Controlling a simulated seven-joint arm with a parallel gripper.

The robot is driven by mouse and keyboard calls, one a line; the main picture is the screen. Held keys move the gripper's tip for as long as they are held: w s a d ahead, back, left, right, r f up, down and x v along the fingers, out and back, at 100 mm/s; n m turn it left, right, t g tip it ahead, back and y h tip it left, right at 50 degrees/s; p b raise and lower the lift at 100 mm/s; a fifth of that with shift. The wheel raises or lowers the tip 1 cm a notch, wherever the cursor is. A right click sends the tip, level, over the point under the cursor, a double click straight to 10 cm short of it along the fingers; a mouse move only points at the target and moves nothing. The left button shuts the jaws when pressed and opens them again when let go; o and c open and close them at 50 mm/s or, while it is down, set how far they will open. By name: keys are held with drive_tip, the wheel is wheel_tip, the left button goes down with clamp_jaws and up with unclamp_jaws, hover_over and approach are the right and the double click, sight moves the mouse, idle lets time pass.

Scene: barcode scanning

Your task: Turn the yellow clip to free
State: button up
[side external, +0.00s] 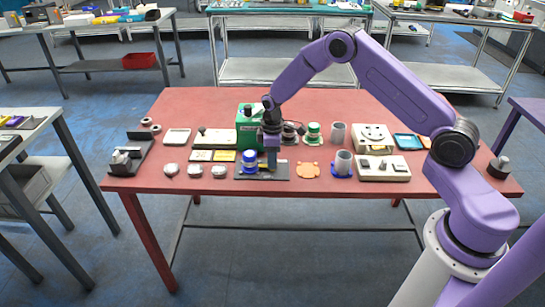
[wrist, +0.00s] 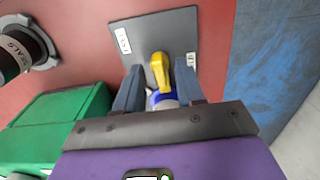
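The yellow clip (wrist: 161,68) shows in the wrist view, running from a blue-and-white round part (wrist: 160,100) toward the far side of a dark grey plate (wrist: 160,28). My gripper (wrist: 160,75) has its two fingers apart, one on each side of the clip. A gap shows on the left; I cannot tell whether the right finger touches the clip. White labels lie on the plate left and right of the clip; their text is hard to read. In the side view my gripper (side external: 271,160) points down over the plate (side external: 280,173), right beside the blue part (side external: 249,161). The clip is mostly hidden there.
A green box (side external: 248,125) stands close behind my gripper; it also shows in the wrist view (wrist: 60,120). A round part marked SEALS (wrist: 20,50) is at the upper left there. An orange disc (side external: 307,170) and grey cup (side external: 343,162) lie to the right on the red table (side external: 225,100).

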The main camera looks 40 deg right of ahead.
clamp_jaws()
idle(0.3)
drive_tip(key=m, duration=0.4)
drive_tip(key=shift+m, duration=0.4)
drive_tip(key=m, duration=0.9)
drive_tip(key=shift+m, duration=2)
